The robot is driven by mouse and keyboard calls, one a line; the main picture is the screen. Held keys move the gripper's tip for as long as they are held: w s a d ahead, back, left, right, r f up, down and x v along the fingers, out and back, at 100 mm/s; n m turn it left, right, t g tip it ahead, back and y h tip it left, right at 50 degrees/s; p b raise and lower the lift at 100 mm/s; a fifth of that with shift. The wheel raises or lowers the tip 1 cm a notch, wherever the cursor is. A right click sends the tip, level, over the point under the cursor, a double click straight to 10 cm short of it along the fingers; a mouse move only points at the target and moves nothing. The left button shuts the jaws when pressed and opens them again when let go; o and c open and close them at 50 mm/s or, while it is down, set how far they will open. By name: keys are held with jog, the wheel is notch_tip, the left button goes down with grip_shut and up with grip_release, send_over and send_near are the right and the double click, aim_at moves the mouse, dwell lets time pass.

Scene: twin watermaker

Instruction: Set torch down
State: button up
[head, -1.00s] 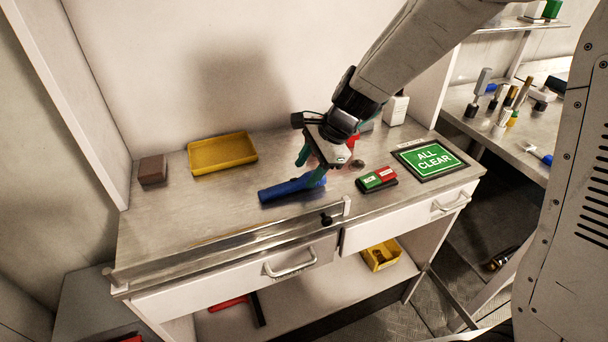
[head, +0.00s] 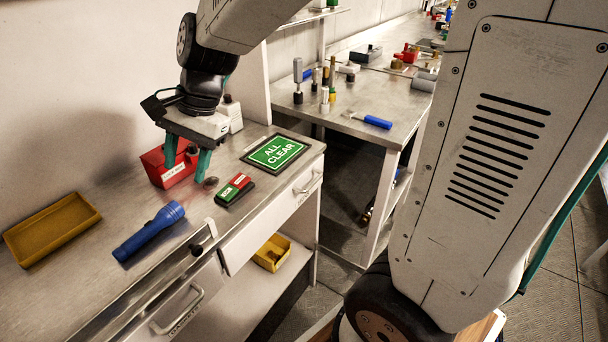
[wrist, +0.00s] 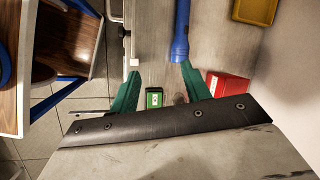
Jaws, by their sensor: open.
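The blue torch (head: 150,232) lies on its side on the metal worktop, its wider head toward the upper right. My gripper (head: 186,183) has green fingers spread apart and nothing between them. In the head view it is above the worktop, to the right of and behind the torch, apart from it. The torch also shows in the wrist view (wrist: 181,35), beyond the right fingertip. The gripper in the wrist view (wrist: 158,72) also shows open fingers.
A yellow tray (head: 52,226) lies left of the torch. A red box (head: 167,169) stands behind my gripper. A red and green block (head: 234,189) and an ALL CLEAR sign (head: 275,152) lie to the right. A drawer handle (head: 178,311) juts out in front.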

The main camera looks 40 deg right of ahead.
jog(key=s+d+r+n+h, duration=0.1)
jog(key=s+d+n, duration=0.4)
jog(key=s, duration=0.5)
jog(key=s+d+r+n+h, duration=0.2)
jog(key=s+d+n, duration=0.3)
jog(key=s, duration=0.6)
jog(key=shift+s+d+r+n+h, duration=0.15)
jog(key=shift+s+d+n+h, duration=0.35)
jog(key=shift+d, duration=0.55)
